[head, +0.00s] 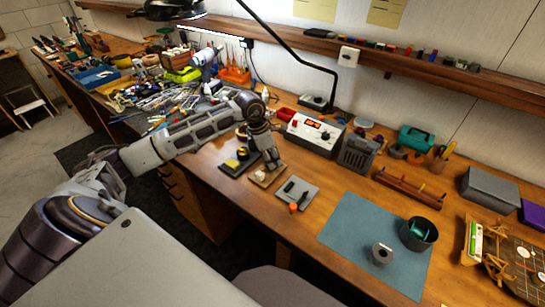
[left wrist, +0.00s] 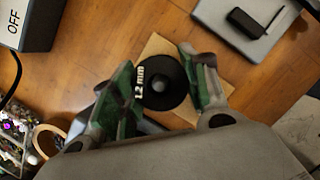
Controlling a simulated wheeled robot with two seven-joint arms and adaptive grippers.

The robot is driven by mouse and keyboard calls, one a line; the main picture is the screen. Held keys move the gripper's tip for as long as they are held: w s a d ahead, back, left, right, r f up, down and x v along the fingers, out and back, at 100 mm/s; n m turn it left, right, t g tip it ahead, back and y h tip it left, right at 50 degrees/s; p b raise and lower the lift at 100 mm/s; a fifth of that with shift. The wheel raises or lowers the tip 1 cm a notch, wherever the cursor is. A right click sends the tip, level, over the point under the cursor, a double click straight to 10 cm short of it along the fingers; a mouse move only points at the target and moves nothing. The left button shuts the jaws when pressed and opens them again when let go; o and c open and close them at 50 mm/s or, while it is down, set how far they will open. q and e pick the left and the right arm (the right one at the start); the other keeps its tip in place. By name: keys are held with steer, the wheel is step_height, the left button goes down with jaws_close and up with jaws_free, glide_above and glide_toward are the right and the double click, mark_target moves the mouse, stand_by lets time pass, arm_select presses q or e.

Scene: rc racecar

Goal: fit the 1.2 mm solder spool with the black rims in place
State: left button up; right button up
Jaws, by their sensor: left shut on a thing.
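The black-rimmed solder spool (left wrist: 166,97) shows in the left wrist view with "1.2 mm" in white on its upturned face. My left gripper (left wrist: 161,84) is shut on it, with a green-padded finger on either side. A grey round knob shows at the spool's centre; I cannot tell whether it is a post. A light wooden base (left wrist: 188,110) lies beneath the spool. In the head view my left gripper (head: 271,162) points down over the wooden base (head: 262,181) and hides the spool; I cannot tell whether spool and base touch. My right gripper is not in view.
A grey plate (head: 306,198) with a black item lies right of the base, and a black-and-yellow pad (head: 236,166) left. The soldering station (head: 315,134) stands behind. A blue mat (head: 350,222) holds a silvery spool (head: 381,254) and a dark cup (head: 418,235).

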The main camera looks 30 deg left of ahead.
arm_select(q)
steer(key=shift+f+b, duration=0.35)
steer(key=shift+f, duration=0.1)
stand_by(0.4)
steer(key=o, duration=1.2)
steer(key=shift+o, duration=0.2)
steer(key=o, duration=0.4)
steer(key=shift+r, duration=0.15)
steer(key=shift+p+v, duration=2)
steer(key=shift+v, duration=2.3)
steer(key=shift+w+d, duration=0.15)
